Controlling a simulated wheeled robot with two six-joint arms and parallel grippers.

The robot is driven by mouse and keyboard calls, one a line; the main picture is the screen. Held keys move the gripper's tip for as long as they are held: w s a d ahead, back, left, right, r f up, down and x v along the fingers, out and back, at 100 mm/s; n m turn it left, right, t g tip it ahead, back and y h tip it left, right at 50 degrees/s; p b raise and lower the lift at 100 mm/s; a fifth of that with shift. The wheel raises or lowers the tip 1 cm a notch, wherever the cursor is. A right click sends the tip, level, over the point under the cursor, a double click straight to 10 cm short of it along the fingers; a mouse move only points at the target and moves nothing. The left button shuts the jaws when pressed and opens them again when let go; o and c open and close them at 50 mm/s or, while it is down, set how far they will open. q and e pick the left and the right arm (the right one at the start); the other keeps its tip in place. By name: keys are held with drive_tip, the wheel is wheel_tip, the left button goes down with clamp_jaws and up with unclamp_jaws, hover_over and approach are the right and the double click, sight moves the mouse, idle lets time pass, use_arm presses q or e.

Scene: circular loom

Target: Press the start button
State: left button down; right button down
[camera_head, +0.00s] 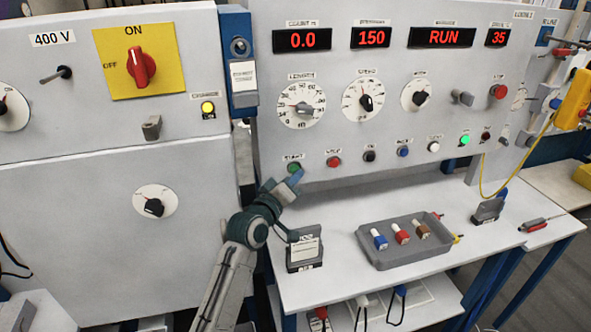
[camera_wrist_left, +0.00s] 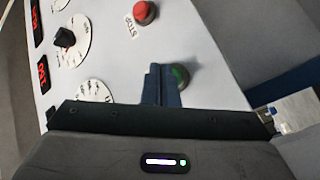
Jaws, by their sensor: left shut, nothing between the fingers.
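The green start button (camera_head: 294,168) sits at the lower left of the grey control panel, under a label. It also shows in the left wrist view (camera_wrist_left: 179,76), partly hidden behind my fingers. My left gripper (camera_head: 295,176) is shut and empty, with its fingertips right at the start button. In the left wrist view the closed fingers (camera_wrist_left: 160,75) overlap the button's edge; I cannot tell whether they touch it. The red stop button (camera_head: 334,161) is just to the right and shows in the left wrist view too (camera_wrist_left: 144,12). My right gripper is not in view.
The panel (camera_head: 330,100) carries dials and red displays, one reading RUN (camera_head: 443,37). Below, a table holds a grey tray (camera_head: 400,255) with several coloured pieces and a dark labelled box (camera_head: 304,255). A cabinet with a red ON/OFF switch (camera_head: 141,67) stands left.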

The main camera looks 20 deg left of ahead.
use_arm(q)
drive_tip(key=shift+s+d, duration=0.25)
drive_tip(key=shift+s, duration=0.15)
